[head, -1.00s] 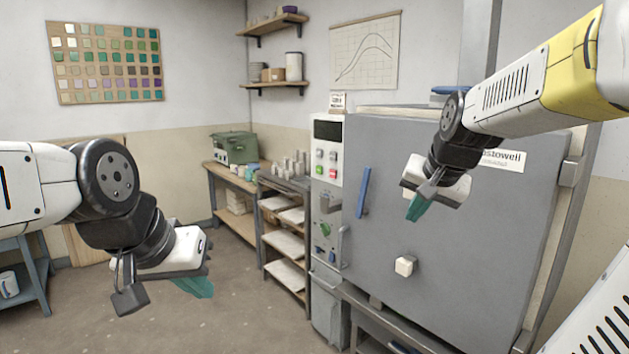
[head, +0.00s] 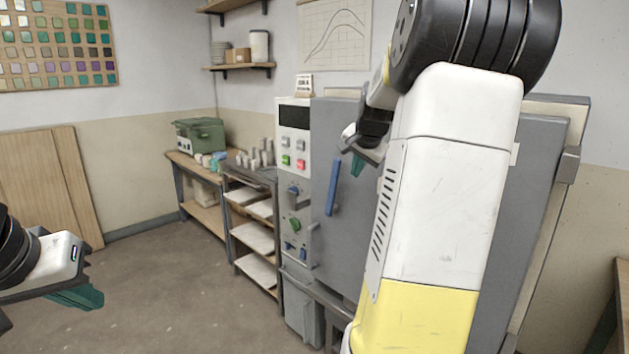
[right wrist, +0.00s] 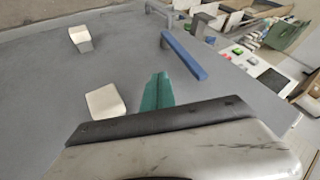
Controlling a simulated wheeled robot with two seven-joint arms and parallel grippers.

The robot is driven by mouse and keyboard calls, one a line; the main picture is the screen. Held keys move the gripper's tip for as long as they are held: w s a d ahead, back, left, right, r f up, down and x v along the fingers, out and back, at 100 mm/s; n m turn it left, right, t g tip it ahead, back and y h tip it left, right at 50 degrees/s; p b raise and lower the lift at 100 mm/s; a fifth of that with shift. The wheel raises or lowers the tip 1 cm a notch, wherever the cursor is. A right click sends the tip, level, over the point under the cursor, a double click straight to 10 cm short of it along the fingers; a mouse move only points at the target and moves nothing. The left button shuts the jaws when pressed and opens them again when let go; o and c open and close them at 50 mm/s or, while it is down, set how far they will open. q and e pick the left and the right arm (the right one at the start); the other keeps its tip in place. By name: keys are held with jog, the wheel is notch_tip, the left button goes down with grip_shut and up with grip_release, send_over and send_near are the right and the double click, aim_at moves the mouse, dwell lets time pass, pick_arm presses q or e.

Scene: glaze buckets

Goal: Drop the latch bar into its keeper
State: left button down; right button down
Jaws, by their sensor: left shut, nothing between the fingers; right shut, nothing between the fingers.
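A blue bar (head: 333,188) stands nearly upright on the grey kiln door (head: 325,125), near its left edge; it also shows in the right wrist view (right wrist: 184,55). A grey metal fitting (right wrist: 160,12) shows beyond it at the door edge. I cannot tell which part is the latch bar or its keeper. My right gripper (head: 358,165) is shut and empty in front of the door, right of the blue bar; its teal fingertips (right wrist: 155,92) appear apart from the bar. My left gripper (head: 82,298) is shut and empty at the lower left, far from the kiln.
My right arm hides much of the door. Two white blocks (right wrist: 80,38) (right wrist: 105,101) stick out of the door near the right gripper. The control panel (head: 295,150) is left of the door. Shelves of slabs (head: 253,237) stand farther left. The floor (head: 165,300) between is clear.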

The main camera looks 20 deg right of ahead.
aim_at(333, 188)
jog(key=shift+w+d+f, duration=0.1)
jog(key=shift+w+f, duration=1.05)
jog(key=shift+w, duration=0.45)
jog(key=shift+w+f, duration=1.15)
jog(key=shift+w, duration=0.5)
jog(key=shift+w+d+f, duration=0.1)
jog(key=shift+w+f, duration=1.05)
jog(key=shift+w, duration=0.45)
jog(key=shift+a, duration=0.1)
